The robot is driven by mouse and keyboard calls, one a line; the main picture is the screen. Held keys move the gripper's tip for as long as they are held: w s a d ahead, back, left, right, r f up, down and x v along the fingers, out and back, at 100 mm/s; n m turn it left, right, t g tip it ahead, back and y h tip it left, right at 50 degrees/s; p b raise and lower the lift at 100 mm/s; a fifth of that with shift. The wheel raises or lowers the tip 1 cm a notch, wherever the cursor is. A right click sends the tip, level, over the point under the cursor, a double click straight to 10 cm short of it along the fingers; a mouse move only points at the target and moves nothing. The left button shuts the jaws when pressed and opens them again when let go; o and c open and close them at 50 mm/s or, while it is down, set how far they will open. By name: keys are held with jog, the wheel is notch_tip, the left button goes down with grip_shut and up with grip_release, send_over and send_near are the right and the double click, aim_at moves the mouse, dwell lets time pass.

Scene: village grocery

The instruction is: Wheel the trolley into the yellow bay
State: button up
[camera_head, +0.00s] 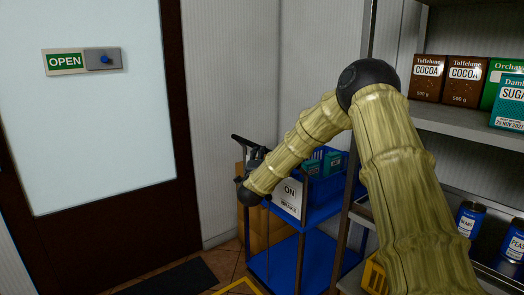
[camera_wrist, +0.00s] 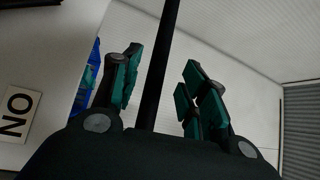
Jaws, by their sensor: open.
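The trolley (camera_head: 318,262) has blue decks and dark posts, and stands beside the shelving. A blue crate (camera_head: 327,180) with teal packs sits on its upper deck. A white sign (camera_head: 289,196) reading "ON" and "BRAKE" hangs at its left end and shows partly in the wrist view (camera_wrist: 18,115). My gripper (camera_head: 254,165) is at the trolley's handle end, mostly hidden by my arm. In the wrist view my gripper (camera_wrist: 160,80) is open, with a dark bar (camera_wrist: 165,45) between its fingers; contact is unclear. A yellow floor line (camera_head: 240,286), perhaps of the bay, shows at the bottom edge.
Shelving (camera_head: 455,121) with cocoa, sugar and cans stands close on the right. A yellow crate (camera_head: 375,277) is low at its left end. Brown boxes (camera_head: 257,225) stand behind the trolley. A dark mat (camera_head: 175,279) lies before the door (camera_head: 95,120); tiled floor between looks clear.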

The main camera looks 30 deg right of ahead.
jog(key=x, duration=0.7)
jog(key=shift+w+d+f, duration=0.1)
jog(key=shift+w+d, duration=0.05)
jog(key=shift+w, duration=0.05)
grip_shut()
